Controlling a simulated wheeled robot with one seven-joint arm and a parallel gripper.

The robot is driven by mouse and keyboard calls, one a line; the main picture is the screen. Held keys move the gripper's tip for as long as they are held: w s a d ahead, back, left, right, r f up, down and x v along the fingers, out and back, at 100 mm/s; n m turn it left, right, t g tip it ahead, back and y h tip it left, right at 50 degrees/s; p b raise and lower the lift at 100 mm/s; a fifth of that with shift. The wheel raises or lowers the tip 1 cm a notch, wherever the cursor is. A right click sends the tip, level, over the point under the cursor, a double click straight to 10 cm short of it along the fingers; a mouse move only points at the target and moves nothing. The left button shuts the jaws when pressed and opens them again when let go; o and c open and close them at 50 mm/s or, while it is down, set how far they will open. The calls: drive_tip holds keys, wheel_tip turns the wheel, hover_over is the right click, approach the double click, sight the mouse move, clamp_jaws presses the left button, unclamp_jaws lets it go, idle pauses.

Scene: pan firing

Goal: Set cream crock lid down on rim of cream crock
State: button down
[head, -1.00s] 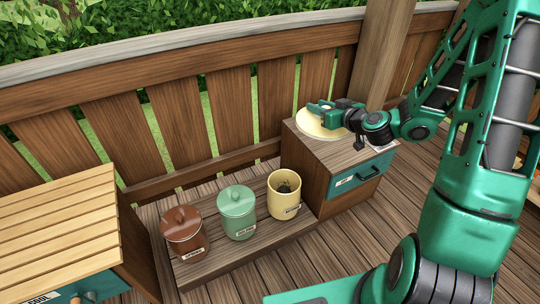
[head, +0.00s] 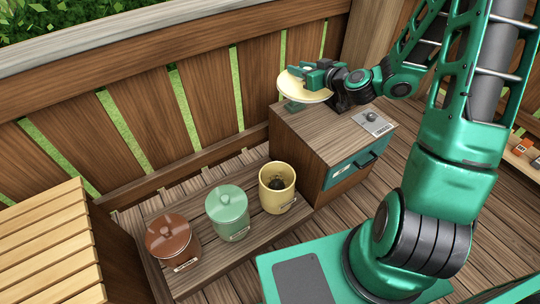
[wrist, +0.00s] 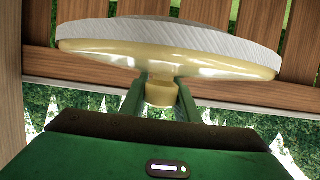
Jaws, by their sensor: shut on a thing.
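The cream crock lid (head: 304,93) is held in the air by my gripper (head: 303,74), above the back left part of the wooden cabinet. In the wrist view my gripper (wrist: 161,95) has its fingers closed around the lid's knob (wrist: 161,92), and the lid's disc (wrist: 165,55) shows beyond it. The cream crock (head: 277,190) stands open on the low wooden platform, below and left of the lid. Something dark lies inside it.
A green lidded crock (head: 227,212) and a brown lidded crock (head: 172,241) stand left of the cream crock on the platform (head: 255,229). The wooden cabinet (head: 305,140), with a small metal plate (head: 373,122) on top, stands right of it. A slatted fence (head: 165,95) runs behind.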

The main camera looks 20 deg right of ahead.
drive_tip(key=shift+w+a, duration=0.1)
drive_tip(key=shift+a, duration=0.3)
drive_tip(key=w+a+f+n+g+y, duration=0.1)
drive_tip(key=w+f, duration=0.2)
drive_tip(key=f, duration=0.8)
drive_tip(key=w+a+f+n+g+y, duration=0.1)
drive_tip(key=w+a+f+y, duration=0.15)
drive_tip(key=f, duration=0.85)
drive_tip(key=s+a+f+n, duration=0.1)
drive_tip(key=s+a+f, duration=0.1)
drive_tip(key=f, duration=0.8)
drive_tip(key=s+a+f+n+y, duration=0.1)
drive_tip(key=s+a+f, duration=0.2)
drive_tip(key=f, duration=0.7)
drive_tip(key=shift+f, duration=0.2)
drive_tip(key=shift+s+d, duration=0.1)
drive_tip(key=shift+f, duration=2.85)
drive_tip(key=shift+f, duration=1.15)
